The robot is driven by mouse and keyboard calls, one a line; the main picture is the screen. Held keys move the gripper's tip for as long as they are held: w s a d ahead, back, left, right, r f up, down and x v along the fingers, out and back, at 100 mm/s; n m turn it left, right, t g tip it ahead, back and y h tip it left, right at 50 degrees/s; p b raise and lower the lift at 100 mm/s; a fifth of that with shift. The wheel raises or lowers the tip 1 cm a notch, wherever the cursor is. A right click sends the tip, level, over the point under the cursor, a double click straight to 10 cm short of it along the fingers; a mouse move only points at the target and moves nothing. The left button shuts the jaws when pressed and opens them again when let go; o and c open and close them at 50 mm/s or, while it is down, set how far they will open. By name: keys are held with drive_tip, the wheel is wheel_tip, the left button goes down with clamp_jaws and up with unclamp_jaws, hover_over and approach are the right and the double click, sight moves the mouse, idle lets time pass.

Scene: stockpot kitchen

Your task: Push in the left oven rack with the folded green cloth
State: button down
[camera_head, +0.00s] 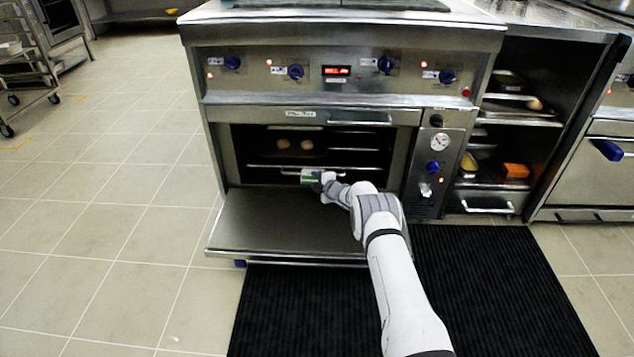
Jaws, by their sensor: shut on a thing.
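The oven (240,116) is open, with its door (270,228) folded down flat in front. Inside, a rack (262,167) runs across the cavity, and its front edge shows at the oven mouth. A small green and white cloth (308,177) is in my gripper (318,181), at the rack's front edge. My gripper is shut on the cloth. Whether the cloth touches the rack is too small to tell. Two round light-brown items (295,145) sit on a dark tray above the rack. The rack's right part is partly hidden behind my arm.
The control panel (340,72) with blue knobs is above the oven. A thermometer column (437,165) stands right of the cavity, beside open shelves (510,180) with an orange block. Black mats (500,290) cover the floor in front.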

drive_tip(key=shift+w+r, duration=0.15)
drive_tip(key=shift+r, duration=0.3)
idle(1.0)
drive_tip(key=shift+s+r+p, duration=0.25)
drive_tip(key=shift+s+p, duration=0.6)
drive_tip(key=shift+s, duration=0.1)
idle(1.1)
drive_tip(key=shift+s+r+p, duration=0.35)
drive_tip(key=shift+s+p, duration=0.05)
drive_tip(key=shift+s, duration=0.25)
idle(1.2)
drive_tip(key=s+p, duration=0.1)
drive_tip(key=s+r+p, duration=0.1)
drive_tip(key=s+p, duration=0.1)
drive_tip(key=s+r+p, duration=0.1)
drive_tip(key=shift+s+a+p, duration=0.15)
drive_tip(key=shift+s+p, duration=0.1)
drive_tip(key=shift+p, duration=0.15)
idle(0.6)
